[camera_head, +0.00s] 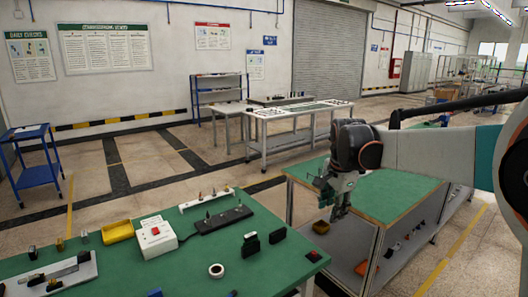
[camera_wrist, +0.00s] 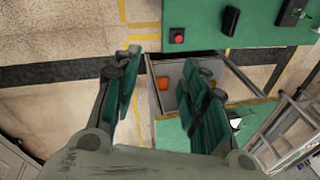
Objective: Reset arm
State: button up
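My gripper (camera_head: 335,203) hangs from my arm at the right in the head view, fingers pointing down. It is in the air by the near left edge of the green-topped cabinet (camera_head: 400,193). In the wrist view, my gripper (camera_wrist: 162,68) shows two green fingers standing wide apart. Nothing is between them but the floor and the cabinet's opening far below. No object is held.
A green workbench (camera_head: 185,275) at the front holds a white box with a red button (camera_head: 156,236), a yellow bin (camera_head: 118,231), a tape roll (camera_head: 216,270) and black parts. A blue cart (camera_head: 36,165) stands left. A white table (camera_head: 295,113) stands behind. Floor between is clear.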

jog(key=s+r+n+t, duration=0.25)
jog(key=s+n, duration=0.45)
jog(key=s, duration=1.1)
jog(key=s+f+n+t, duration=0.1)
jog(key=s+f+n, duration=0.1)
jog(key=s, duration=0.5)
jog(key=s+f+n+t, duration=0.1)
jog(key=s+f+n, duration=0.2)
jog(key=s, duration=0.4)
jog(key=shift+s+f+n, duration=0.15)
jog(key=shift+f+n, duration=0.15)
jog(key=shift+n, duration=0.4)
